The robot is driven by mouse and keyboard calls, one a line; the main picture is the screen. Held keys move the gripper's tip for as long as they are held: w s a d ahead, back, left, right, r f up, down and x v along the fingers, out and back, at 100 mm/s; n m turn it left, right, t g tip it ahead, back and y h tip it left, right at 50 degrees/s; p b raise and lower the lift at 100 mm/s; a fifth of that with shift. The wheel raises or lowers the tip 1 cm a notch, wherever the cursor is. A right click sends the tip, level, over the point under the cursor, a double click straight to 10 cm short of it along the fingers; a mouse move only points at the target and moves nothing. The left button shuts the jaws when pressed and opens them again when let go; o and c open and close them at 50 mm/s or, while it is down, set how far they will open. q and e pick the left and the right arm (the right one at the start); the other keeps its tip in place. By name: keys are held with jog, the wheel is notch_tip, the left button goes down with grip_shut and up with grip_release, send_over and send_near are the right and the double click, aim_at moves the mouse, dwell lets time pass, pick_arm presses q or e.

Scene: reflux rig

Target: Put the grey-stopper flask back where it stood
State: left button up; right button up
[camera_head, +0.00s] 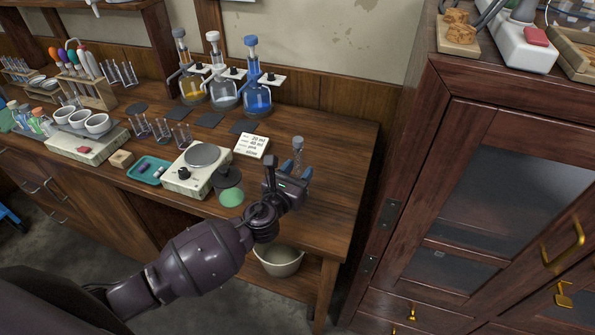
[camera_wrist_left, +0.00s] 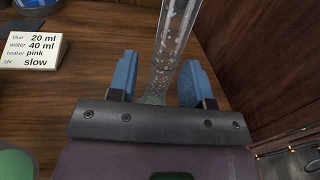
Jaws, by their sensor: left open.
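The grey-stopper flask (camera_head: 193,87) holds yellow liquid and stands upright at the left end of a row of three flasks at the back of the bench. My left gripper (camera_head: 296,172) is far from it, near the bench's right front. It is open, with its blue fingers either side of a clear glass tube (camera_head: 298,152) with a grey top. In the left wrist view, the tube (camera_wrist_left: 174,40) rises between the fingers, with visible gaps, and its lower end is hidden by my gripper. My right gripper is out of view.
The clear flask (camera_head: 224,94) and blue flask (camera_head: 257,97) stand beside the yellow one. Dark square pads (camera_head: 209,119) lie before them. A stirrer plate (camera_head: 184,184), a beaker with green contents (camera_head: 230,194) and a note card (camera_head: 252,146) are left of my gripper. A cabinet (camera_head: 409,190) bounds the right.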

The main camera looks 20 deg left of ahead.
pick_arm(q)
jog(key=shift+r, duration=0.1)
jog(key=s+a, duration=0.2)
jog(key=s, duration=1)
jog(key=s+a+f+m+g+y, duration=0.1)
jog(key=s+a+f+m+g, duration=0.1)
jog(key=m, duration=0.9)
jog(key=s+a+f+m+g+y, duration=0.1)
jog(key=s+a+f+m+g, duration=0.1)
jog(key=s+f+m, duration=0.5)
jog(key=s+a+f+m+g+y, duration=0.1)
jog(key=s+a+f+m, duration=0.3)
jog(key=m, duration=1.3)
jog(key=shift+s+a+f+g, duration=0.3)
jog(key=shift+s+f+g, duration=0.3)
jog(key=shift+s+f, duration=0.1)
